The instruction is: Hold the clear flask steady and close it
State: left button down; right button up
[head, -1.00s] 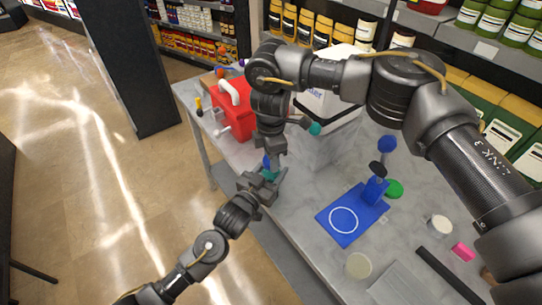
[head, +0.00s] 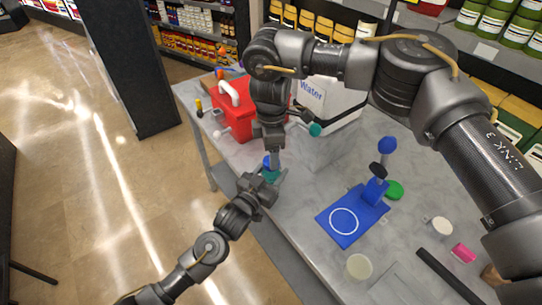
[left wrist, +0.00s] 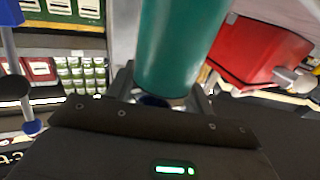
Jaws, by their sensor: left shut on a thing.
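My left gripper (head: 270,180) is shut on a teal flask (head: 272,175) at the table's front edge. In the left wrist view the flask (left wrist: 175,45) shows as a teal, not clear, cylinder between the fingers. A small blue part (head: 267,162) shows at the flask's top in the head view. My right gripper (head: 273,157) points down from above, right at that blue part. Its fingers are small and partly hidden, so I cannot tell whether they grip it.
A red box with a white handle (head: 240,108) and a white Water container (head: 330,95) stand behind. A blue stand (head: 362,215) with a white ring is on the right, near a green disc (head: 394,190), a pale round dish (head: 359,266) and a pink block (head: 463,253).

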notch_tip(320, 180, up, 9)
dwell(0.3)
jog(key=shift+f, duration=0.15)
pick_arm(q)
jog(key=c, duration=0.5)
grip_release()
jog(key=b+v, duration=0.3)
jog(key=v, duration=0.7)
jog(key=shift+s+a, duration=0.2)
jog(key=shift+s, duration=0.15)
pick_arm(e)
jog(key=shift+f, duration=1.45)
